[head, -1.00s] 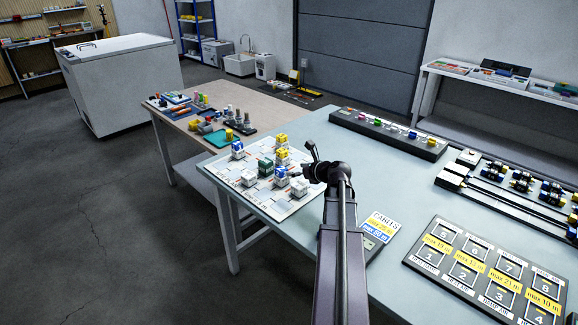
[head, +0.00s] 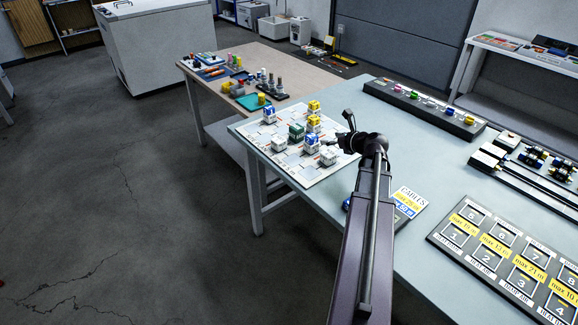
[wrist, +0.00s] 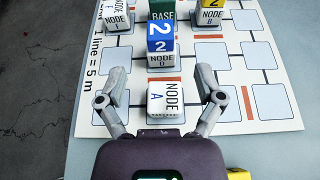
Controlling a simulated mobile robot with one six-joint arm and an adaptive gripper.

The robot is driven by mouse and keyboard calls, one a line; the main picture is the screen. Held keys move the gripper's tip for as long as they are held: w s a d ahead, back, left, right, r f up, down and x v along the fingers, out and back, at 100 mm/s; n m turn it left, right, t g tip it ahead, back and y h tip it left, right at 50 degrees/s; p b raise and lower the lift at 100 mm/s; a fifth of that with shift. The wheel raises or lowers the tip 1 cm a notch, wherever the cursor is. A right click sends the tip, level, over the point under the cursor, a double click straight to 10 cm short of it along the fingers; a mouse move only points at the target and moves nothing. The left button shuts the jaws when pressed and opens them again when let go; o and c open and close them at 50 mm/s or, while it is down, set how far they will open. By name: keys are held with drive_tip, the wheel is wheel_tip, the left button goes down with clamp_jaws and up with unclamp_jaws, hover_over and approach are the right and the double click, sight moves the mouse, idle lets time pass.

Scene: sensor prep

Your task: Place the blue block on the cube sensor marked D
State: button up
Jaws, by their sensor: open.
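A blue block (wrist: 160,38) marked 2 sits on a light cube (wrist: 161,62) whose marking looks like D but is partly blurred. The same blue block is in the head view (head: 311,140). A white cube marked NODE A (wrist: 166,97) stands just nearer, with nothing on it. My gripper (wrist: 159,77) is open and empty, its fingers on either side of NODE A in the picture; their height above it is unclear. In the head view my gripper (head: 346,138) is over the mat's right side. Another blue-topped cube (head: 268,112) stands at the mat's far left.
The mat (wrist: 228,108) has printed squares. A green BASE block (wrist: 161,9), NODE B (wrist: 210,17) with a yellow block and a bare node cube (wrist: 117,18) stand behind. The table edge is left of the mat. A numbered panel (head: 505,257) lies at right.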

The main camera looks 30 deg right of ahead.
drive_tip(key=w+a+f+n+g, duration=0.1)
drive_tip(key=a+n, duration=0.1)
drive_tip(key=a, duration=0.2)
drive_tip(key=w+a+f+n+g+y, duration=0.1)
drive_tip(key=a+n, duration=0.2)
drive_tip(key=a, duration=0.1)
drive_tip(key=w+a+f+n+g+y, duration=0.1)
drive_tip(key=a+n, duration=0.2)
drive_tip(key=a, duration=0.2)
drive_tip(key=shift+w+f, duration=0.2)
drive_tip(key=shift+f, duration=0.15)
drive_tip(key=s+a+f+n+g+h, duration=0.1)
drive_tip(key=s+a+f+n+g, duration=0.1)
drive_tip(key=a+n, duration=0.7)
drive_tip(key=s+a+f+n+g+h, duration=0.1)
drive_tip(key=s+a+f+n+g, duration=0.2)
drive_tip(key=a+n, duration=0.6)
drive_tip(key=s+a+f+n+g+h, duration=0.1)
drive_tip(key=s+a+n+g, duration=0.3)
drive_tip(key=a+n, duration=0.5)
drive_tip(key=a+f+g, duration=0.1)
drive_tip(key=a, duration=0.3)
drive_tip(key=shift+s+f, duration=0.15)
drive_tip(key=shift+f, duration=0.2)
